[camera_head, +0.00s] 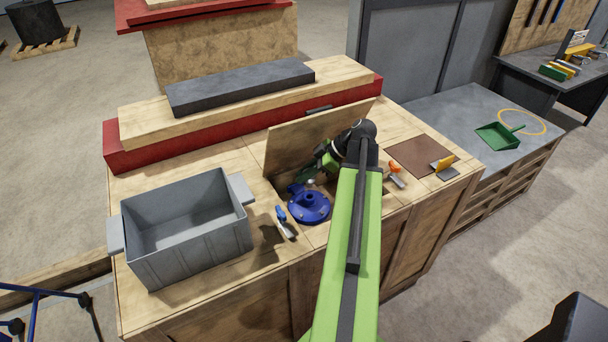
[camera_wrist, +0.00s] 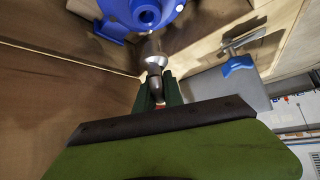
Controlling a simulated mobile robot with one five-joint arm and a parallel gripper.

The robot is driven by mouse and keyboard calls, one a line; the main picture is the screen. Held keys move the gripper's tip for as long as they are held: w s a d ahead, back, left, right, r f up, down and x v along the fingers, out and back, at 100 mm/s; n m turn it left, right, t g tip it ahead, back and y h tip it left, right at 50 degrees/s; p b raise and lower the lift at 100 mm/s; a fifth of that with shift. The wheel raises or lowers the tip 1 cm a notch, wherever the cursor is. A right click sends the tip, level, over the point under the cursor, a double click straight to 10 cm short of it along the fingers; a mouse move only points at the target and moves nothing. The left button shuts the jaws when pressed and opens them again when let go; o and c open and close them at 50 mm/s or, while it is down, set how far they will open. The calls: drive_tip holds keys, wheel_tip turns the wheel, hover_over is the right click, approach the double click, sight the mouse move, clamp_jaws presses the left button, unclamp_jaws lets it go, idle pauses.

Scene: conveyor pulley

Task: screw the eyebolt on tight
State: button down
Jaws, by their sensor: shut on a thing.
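The blue cast part (camera_head: 312,210), round with a raised hub, sits on the wooden bench; its edge shows at the top of the wrist view (camera_wrist: 118,12). A grey metal piece that looks like the eyebolt (camera_wrist: 153,50) stands between the blue part and my gripper (camera_wrist: 158,88). My gripper's dark green jaws are shut on its near end. The other end meets the blue part's edge; the thread is hidden. In the head view my gripper (camera_head: 306,175) is low behind the blue part, and the eyebolt is too small to make out clearly.
A wooden panel (camera_head: 295,140) leans upright close behind my gripper. A blue-handled tool (camera_head: 285,222) lies left of the blue part, near a grey crate (camera_head: 190,255). An orange-handled tool (camera_head: 396,173) and a brown mat (camera_head: 418,154) lie to the right.

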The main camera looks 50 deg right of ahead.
sight(304, 170)
drive_tip(key=shift+r+p, duration=1.25)
drive_tip(key=shift+r, duration=0.3)
drive_tip(key=shift+s+f, duration=0.15)
